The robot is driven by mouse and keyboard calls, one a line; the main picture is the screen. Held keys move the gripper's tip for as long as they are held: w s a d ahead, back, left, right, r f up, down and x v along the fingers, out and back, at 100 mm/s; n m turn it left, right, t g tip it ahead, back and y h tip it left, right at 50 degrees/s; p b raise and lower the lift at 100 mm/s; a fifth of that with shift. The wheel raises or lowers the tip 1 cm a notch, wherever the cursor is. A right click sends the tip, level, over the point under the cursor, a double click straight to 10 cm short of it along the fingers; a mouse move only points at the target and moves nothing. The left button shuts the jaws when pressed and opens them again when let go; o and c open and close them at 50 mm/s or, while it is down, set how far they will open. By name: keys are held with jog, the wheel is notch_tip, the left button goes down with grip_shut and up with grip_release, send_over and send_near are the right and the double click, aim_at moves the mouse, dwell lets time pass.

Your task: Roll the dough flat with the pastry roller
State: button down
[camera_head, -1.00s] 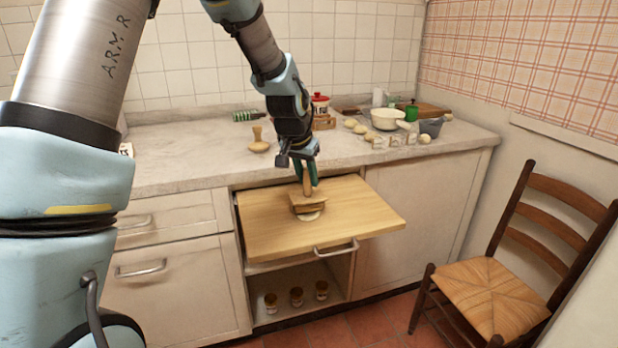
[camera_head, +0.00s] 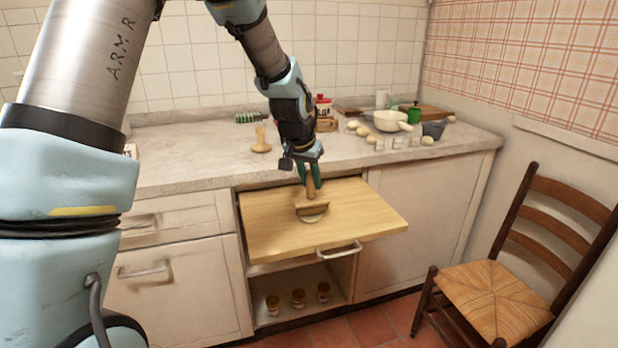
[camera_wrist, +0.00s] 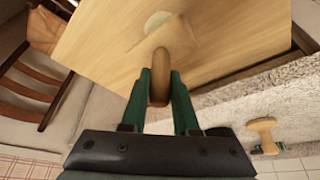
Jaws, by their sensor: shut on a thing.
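The pastry roller (camera_head: 312,207) is a wooden tool with an upright rounded handle and a wider wooden head. It is over the pull-out wooden board (camera_head: 365,215). My gripper (camera_head: 309,174) is shut on its handle, which shows between the green fingers (camera_wrist: 160,84) in the wrist view. The dough is a small pale round piece (camera_head: 314,219) on the board, partly hidden by the roller head; it also shows in the wrist view (camera_wrist: 157,19). I cannot tell whether the head presses on the dough.
A wooden stamp-like tool (camera_head: 261,141) stands on the counter (camera_head: 190,157). A cream bowl (camera_head: 388,121), a green container (camera_head: 414,113) and several pale lumps are at the back right. A chair (camera_head: 500,290) stands at right. The board around the dough is clear.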

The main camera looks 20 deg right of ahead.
jog(key=shift+s+a+f, duration=0.1)
jog(key=shift+s+a, duration=0.05)
jog(key=shift+s, duration=0.5)
jog(key=shift+s+a, duration=0.1)
jog(key=shift+s, duration=0.55)
notch_tip(320, 180, up, 7)
jog(key=p, duration=0.5)
jog(key=shift+w+d, duration=0.1)
